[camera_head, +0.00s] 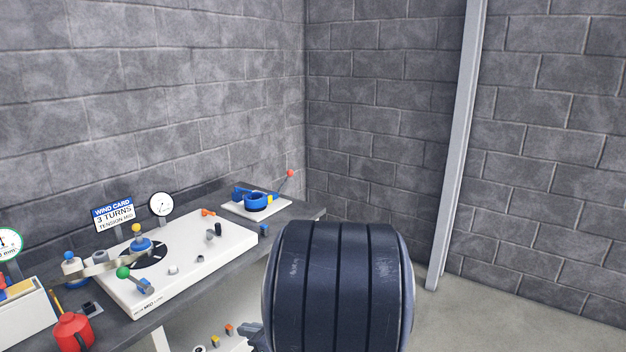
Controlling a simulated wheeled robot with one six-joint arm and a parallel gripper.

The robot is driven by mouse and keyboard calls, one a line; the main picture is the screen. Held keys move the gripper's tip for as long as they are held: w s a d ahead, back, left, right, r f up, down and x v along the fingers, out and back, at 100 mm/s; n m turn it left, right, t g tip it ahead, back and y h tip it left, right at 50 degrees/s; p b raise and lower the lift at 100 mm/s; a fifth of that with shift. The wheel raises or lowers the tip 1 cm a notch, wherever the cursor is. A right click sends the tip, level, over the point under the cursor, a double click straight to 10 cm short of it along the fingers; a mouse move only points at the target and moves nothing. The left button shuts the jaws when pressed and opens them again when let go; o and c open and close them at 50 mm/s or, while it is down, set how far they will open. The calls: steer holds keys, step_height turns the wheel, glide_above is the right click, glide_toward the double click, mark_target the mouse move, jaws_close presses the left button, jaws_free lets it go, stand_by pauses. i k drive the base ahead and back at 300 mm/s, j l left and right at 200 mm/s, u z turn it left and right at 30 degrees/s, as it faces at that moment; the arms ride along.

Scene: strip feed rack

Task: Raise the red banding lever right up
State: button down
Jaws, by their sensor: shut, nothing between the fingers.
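The red ball knob of the banding lever (290,173) shows at the far right end of the bench. Its thin rod slants up and to the right from a blue banding tool (256,200), so the lever is tilted, not upright. The tool sits on a small white base plate (272,213). A small yellow part shows near the rod's foot.
A large white machine plate (200,262) with a green-knobbed crank (123,272) fills the bench. A wind card sign (113,214), a dial gauge (161,204) and a red can (74,332) stand around it. A large dark cylinder, which seems part of my arm, hides the front right.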

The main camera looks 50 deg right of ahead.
mark_target(290, 173)
steer(key=i+l+z, duration=0.15)
steer(key=i+l, duration=0.45)
steer(key=l, duration=0.4)
steer(key=i+l+z, duration=0.15)
steer(key=i+l, duration=0.55)
steer(key=l, duration=0.25)
steer(key=i+l+z, duration=0.15)
steer(key=i+l, duration=0.55)
steer(key=l, duration=0.15)
